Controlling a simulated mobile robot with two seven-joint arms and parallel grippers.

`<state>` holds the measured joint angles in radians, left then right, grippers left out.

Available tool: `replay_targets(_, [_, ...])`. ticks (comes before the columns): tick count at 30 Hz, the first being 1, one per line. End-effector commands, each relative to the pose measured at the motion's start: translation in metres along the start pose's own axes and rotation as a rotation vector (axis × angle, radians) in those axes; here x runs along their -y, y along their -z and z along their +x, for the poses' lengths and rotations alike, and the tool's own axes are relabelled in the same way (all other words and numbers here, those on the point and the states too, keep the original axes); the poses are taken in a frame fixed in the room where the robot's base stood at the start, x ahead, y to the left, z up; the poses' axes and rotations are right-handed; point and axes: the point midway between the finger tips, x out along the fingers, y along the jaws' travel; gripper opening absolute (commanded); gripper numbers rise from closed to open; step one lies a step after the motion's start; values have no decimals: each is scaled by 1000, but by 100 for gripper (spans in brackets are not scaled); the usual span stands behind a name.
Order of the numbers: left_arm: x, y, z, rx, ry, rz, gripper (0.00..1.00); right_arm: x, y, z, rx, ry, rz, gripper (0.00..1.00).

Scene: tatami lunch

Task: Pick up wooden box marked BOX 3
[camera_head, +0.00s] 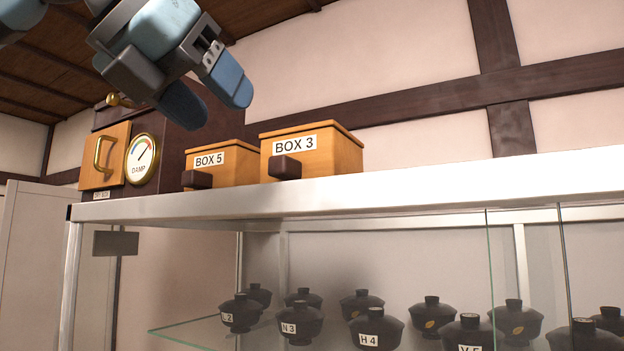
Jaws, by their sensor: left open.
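The wooden box marked BOX 3 (323,157) stands on top of the white cabinet, near its front edge. It is light wood with a white label and a dark block-shaped handle (285,168) on its front. My left gripper (209,97) is in the upper left, above and to the left of BOX 3 and apart from it. Its blue fingers are apart with nothing visible between them. My right gripper is not in view.
A wooden box marked BOX 5 (228,163) stands just left of BOX 3. A dark chest with a dial marked DAMP (141,158) stands further left. The cabinet top (480,184) is clear to the right. Lidded dark bowls (376,329) sit behind glass below.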

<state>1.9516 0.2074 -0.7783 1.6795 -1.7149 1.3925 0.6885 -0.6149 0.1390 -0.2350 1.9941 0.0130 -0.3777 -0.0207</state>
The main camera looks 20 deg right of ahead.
Motion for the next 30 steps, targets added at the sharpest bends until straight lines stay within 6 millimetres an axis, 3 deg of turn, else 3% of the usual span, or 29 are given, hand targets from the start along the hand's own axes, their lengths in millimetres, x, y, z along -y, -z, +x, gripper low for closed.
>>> replay_targets(4, [7, -10, -15, 20, -90, 31, 60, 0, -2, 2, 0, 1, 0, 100])
replay_targets(8, [9, -14, -14, 23, -113, 37, 60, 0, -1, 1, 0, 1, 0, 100])
replay_targets(19, [1, -17, 51, 22, -111, 36, 60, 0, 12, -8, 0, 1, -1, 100])
replay_targets(30, [-3, -21, 78, 22, -111, 36, 60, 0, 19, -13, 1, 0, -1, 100])
